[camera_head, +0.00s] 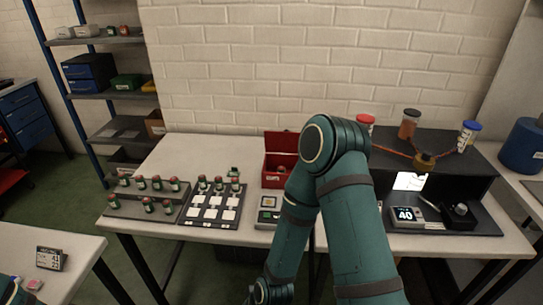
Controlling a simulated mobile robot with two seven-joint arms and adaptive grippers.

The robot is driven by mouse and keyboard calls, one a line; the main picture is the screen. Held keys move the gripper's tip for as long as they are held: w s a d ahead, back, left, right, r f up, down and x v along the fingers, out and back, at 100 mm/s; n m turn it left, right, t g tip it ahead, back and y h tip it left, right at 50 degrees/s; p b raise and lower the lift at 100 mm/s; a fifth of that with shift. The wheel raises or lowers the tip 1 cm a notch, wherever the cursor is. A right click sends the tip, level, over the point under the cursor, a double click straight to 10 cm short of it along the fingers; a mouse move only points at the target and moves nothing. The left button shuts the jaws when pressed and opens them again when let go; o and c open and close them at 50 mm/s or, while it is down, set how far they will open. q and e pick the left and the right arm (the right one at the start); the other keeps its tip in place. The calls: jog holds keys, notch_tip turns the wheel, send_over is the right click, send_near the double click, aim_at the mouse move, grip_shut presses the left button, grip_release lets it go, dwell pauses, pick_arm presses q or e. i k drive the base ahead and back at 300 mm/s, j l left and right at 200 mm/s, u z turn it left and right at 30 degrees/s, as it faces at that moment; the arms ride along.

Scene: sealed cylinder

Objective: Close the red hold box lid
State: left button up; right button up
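The red hold box (273,178) stands on the long table against the wall, left of my raised arm. Its lid (281,142) is open, standing up at the back of the box, and the dark inside shows. My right arm rises from the bottom edge, bends at the elbow and comes down in front of the table. Its wrist end is at the bottom edge, well below the box, and no fingertips show. Only a small teal part of my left arm shows in the bottom left corner. The box's right side is partly hidden by my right arm.
Vial racks (150,196) and a dark tray with white squares (212,206) stand left of the box. A small device (268,210) sits just in front. A black station (460,180) with coloured-cap jars stands right. A display (50,258) lies on the near-left table.

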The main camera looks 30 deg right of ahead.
aim_at(286, 141)
jog(key=z, duration=1)
